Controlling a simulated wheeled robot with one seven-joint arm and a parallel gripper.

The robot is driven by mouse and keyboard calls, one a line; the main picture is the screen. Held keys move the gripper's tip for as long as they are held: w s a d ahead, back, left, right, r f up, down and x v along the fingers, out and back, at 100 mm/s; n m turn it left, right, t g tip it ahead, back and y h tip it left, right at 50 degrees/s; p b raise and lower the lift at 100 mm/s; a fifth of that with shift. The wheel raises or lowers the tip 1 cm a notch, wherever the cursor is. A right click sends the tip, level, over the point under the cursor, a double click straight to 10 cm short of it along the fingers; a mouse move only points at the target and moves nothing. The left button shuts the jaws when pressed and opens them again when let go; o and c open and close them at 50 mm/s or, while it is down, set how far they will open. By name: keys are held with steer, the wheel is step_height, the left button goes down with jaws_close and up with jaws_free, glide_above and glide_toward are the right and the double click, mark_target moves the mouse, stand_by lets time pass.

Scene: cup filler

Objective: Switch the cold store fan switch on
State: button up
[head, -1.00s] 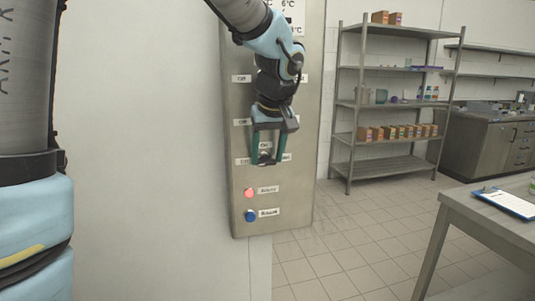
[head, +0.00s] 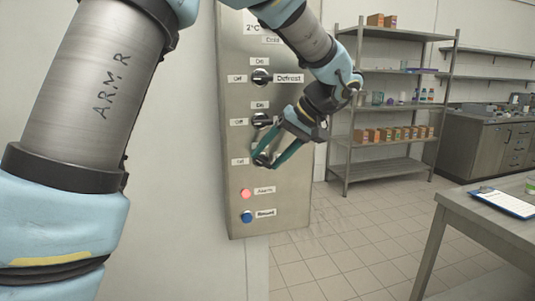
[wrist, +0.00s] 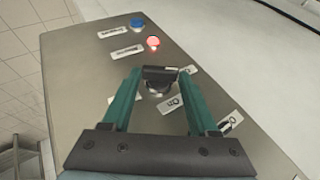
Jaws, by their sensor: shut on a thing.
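A grey steel panel (head: 240,210) carries a column of black rotary switches. My gripper (head: 263,161) is at the lowest switch, with its green fingers slanting down from the upper right. In the wrist view, my gripper (wrist: 160,78) has its fingertips closed on the two ends of that switch's black knob (wrist: 160,73). An "Off" label (head: 240,162) is left of this switch; its name label is hidden in the head view by my gripper. The upper switch (head: 261,77) reads "Defrost", and the middle switch (head: 261,120) has its right side covered by my gripper.
A lit red button (head: 246,194) and a blue button (head: 247,217) are just below the held switch. Metal shelving (head: 390,167) with boxes stands at the back right. A table (head: 480,215) with a clipboard is at the right. The floor between is clear.

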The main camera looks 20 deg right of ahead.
steer(key=y, duration=0.1)
steer(key=m+y+p, duration=0.1)
steer(key=y, duration=0.1)
steer(key=d+f+t+y, duration=0.1)
steer(key=y, duration=0.1)
steer(key=shift+s+d, duration=0.1)
steer(key=shift+s, duration=0.05)
steer(key=m+t+y, duration=0.1)
steer(key=y, duration=0.1)
steer(key=f+m+t+y+p, duration=0.1)
steer(key=y, duration=0.1)
steer(key=shift+f+y, duration=0.15)
steer(key=shift+y, duration=0.25)
stand_by(0.4)
steer(key=o, duration=1.4)
steer(key=shift+t, duration=0.3)
steer(key=shift+b+v, duration=1.35)
steer(key=shift+v, duration=4.05)
steer(key=shift+d+f, duration=0.1)
